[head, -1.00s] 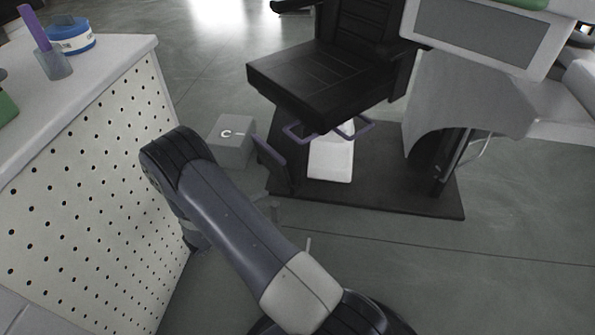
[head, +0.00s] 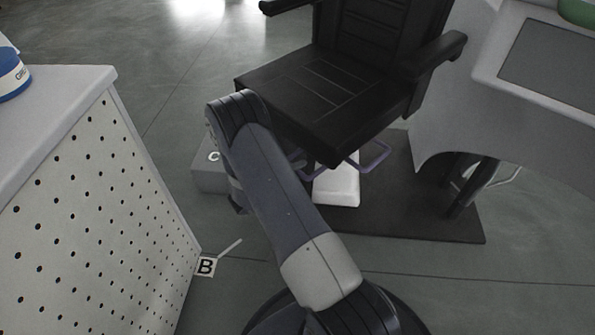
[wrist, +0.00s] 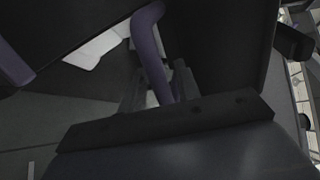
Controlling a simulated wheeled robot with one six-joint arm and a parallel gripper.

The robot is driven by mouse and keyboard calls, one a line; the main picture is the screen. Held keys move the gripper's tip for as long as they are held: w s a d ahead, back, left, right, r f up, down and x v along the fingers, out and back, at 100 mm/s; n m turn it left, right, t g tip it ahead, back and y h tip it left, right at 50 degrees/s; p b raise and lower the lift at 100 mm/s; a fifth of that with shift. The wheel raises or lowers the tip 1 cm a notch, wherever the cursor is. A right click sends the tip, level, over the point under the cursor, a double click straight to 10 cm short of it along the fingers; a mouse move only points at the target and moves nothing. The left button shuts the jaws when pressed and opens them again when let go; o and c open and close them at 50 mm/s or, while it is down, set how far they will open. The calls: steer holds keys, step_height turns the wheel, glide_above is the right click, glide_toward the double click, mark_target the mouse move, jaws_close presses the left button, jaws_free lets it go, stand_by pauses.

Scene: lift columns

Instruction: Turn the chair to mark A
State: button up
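The black chair (head: 335,85) stands in the upper middle of the head view, its seat front facing down toward my arm. A purple bar loop (head: 377,157) sticks out below the seat on the right; another part is mostly hidden behind my arm. In the wrist view a purple bar (wrist: 150,52) runs down to my gripper (wrist: 158,88), between its finger shapes; dim light hides whether they press on it. The gripper is hidden behind my arm in the head view. A floor mark B (head: 206,266) lies by the white cabinet. Mark A is not seen.
A white perforated cabinet (head: 95,200) stands close on the left. A grey box (head: 208,178) with a letter C is behind my arm. A dark base plate (head: 430,225) lies under the chair, and a grey console (head: 475,50) stands on the right.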

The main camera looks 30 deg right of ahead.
jaws_close()
steer(key=shift+s, duration=0.1)
stand_by(0.3)
